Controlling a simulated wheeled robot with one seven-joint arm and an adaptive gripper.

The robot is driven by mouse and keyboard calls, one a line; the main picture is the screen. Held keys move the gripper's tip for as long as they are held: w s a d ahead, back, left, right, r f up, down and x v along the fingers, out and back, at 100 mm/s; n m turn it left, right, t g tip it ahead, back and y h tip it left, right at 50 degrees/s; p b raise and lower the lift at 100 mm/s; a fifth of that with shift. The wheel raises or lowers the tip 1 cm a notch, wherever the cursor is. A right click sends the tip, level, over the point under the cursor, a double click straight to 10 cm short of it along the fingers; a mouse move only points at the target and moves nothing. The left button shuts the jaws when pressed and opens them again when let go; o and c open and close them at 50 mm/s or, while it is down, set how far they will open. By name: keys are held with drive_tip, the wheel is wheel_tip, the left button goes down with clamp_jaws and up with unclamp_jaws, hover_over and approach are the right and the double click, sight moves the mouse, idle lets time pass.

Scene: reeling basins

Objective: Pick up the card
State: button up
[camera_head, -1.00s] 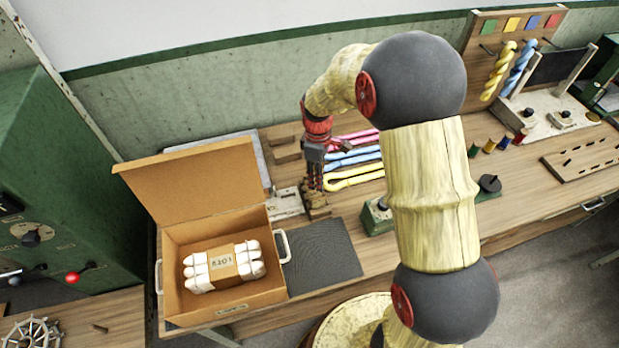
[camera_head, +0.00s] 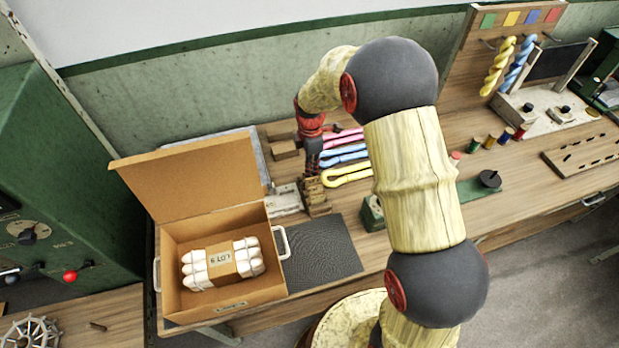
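My gripper (camera_head: 312,168), dark with a red wrist, points down beside the left ends of the coloured hanks. It is just above a small stepped wooden holder (camera_head: 317,201). The gripper is small and dark here, so I cannot tell if its fingers are open or shut, or whether they touch the holder. I cannot make out a separate loose card; one may be hidden at the gripper. A paper band marked "LOT 9" (camera_head: 221,263) wraps a bundle of white rolls (camera_head: 194,270) in the open cardboard box (camera_head: 183,302).
Pink, blue and yellow hanks (camera_head: 347,178) lie right of the gripper. A grey metal block (camera_head: 286,199) stands left of the holder. A dark mat (camera_head: 325,252) lies clear in front. The box's raised lid (camera_head: 190,182) stands to the left. Wooden blocks (camera_head: 284,149) lie behind.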

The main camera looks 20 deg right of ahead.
wheel_tip(320, 180, down, 4)
drive_tip(key=shift+a+r, duration=0.15)
drive_tip(key=shift+r, duration=0.05)
drive_tip(key=shift+s, duration=0.1)
clamp_jaws()
